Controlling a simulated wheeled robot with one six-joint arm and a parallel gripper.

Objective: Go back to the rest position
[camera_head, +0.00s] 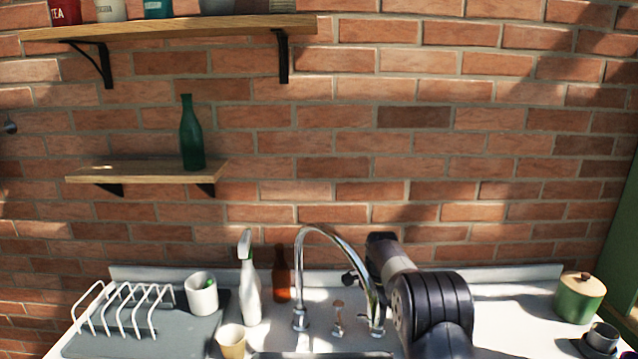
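Part of my arm shows at the lower right of centre, with a large black joint and a grey link in front of the counter. My gripper's fingers cannot be made out. A small dark piece shows beside the arm, behind the tap, and I cannot tell what it is. No held object is visible.
A chrome tap (324,234) arches just left of my arm. A white spray bottle (250,290), brown bottle (282,275), cups and a white dish rack (124,306) stand left. A green pot (578,299) stands far right. A green bottle (191,140) stands on the lower shelf (130,173).

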